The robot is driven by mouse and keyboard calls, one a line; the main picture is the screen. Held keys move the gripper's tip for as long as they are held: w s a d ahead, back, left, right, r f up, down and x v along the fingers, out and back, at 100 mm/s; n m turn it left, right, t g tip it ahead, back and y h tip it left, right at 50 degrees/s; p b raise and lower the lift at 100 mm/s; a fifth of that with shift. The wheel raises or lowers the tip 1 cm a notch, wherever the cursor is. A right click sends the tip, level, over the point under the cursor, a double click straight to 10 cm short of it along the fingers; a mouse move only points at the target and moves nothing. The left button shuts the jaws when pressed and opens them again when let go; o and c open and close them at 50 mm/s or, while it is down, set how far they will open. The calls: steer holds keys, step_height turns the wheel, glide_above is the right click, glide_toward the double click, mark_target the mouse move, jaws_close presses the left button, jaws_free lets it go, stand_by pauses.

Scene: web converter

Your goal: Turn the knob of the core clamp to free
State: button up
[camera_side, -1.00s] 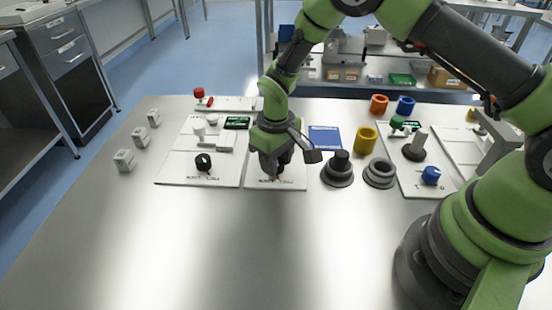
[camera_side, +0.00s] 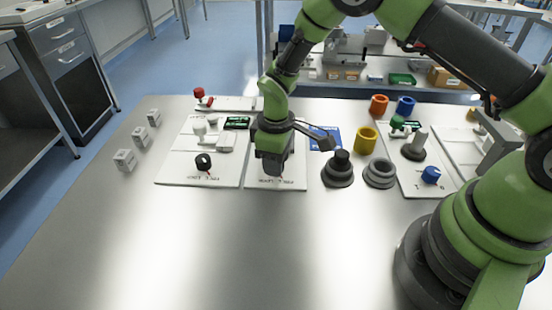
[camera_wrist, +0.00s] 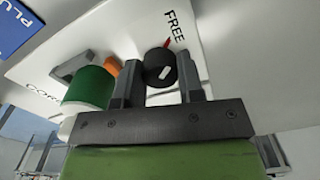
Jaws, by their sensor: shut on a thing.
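My gripper (camera_wrist: 160,82) is shut on the black round knob (camera_wrist: 158,62) of the core clamp. One grey finger is on each side of the knob in the wrist view. The knob has a white mark on its face. A red mark beside its rim lies close to the word FREE on the white panel (camera_wrist: 115,28). Other lettering on the panel is partly hidden. In the side view my gripper (camera_side: 272,168) is low over the white panel (camera_side: 294,181) and hides the knob. A green cylinder (camera_wrist: 88,89) and an orange part (camera_wrist: 112,66) are left of the knob in the wrist view.
A panel with another black knob (camera_side: 203,161) stands to the left. A dark stepped piece (camera_side: 338,170), a grey ring (camera_side: 380,174) and a yellow cylinder (camera_side: 366,140) stand to the right. A blue card (camera_side: 330,132) lies behind. The front of the table is clear.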

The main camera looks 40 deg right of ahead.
steer(key=o, duration=0.9)
step_height(320, 180, up, 10)
stand_by(0.3)
steer(key=s+d+r+m+t+y, duration=0.1)
steer(key=s+r+m+t, duration=0.1)
steer(key=s+r, duration=0.35)
steer(key=s+d+r+m+t, duration=0.1)
steer(key=s+r+m, duration=0.15)
steer(key=r, duration=0.65)
steer(key=s+r+m+t, duration=0.1)
steer(key=s+m, duration=0.1)
steer(key=s, duration=0.2)
steer(key=s+d+r+m+t, duration=0.1)
steer(key=s+r, duration=0.1)
steer(key=s, duration=0.3)
steer(key=s+r+m+t+y, duration=0.1)
steer(key=s+m+t, duration=0.1)
steer(key=s, duration=0.2)
steer(key=shift+s+d+r+m, duration=0.15)
steer(key=shift+d+r+m, duration=0.1)
steer(key=shift+r+m, duration=0.1)
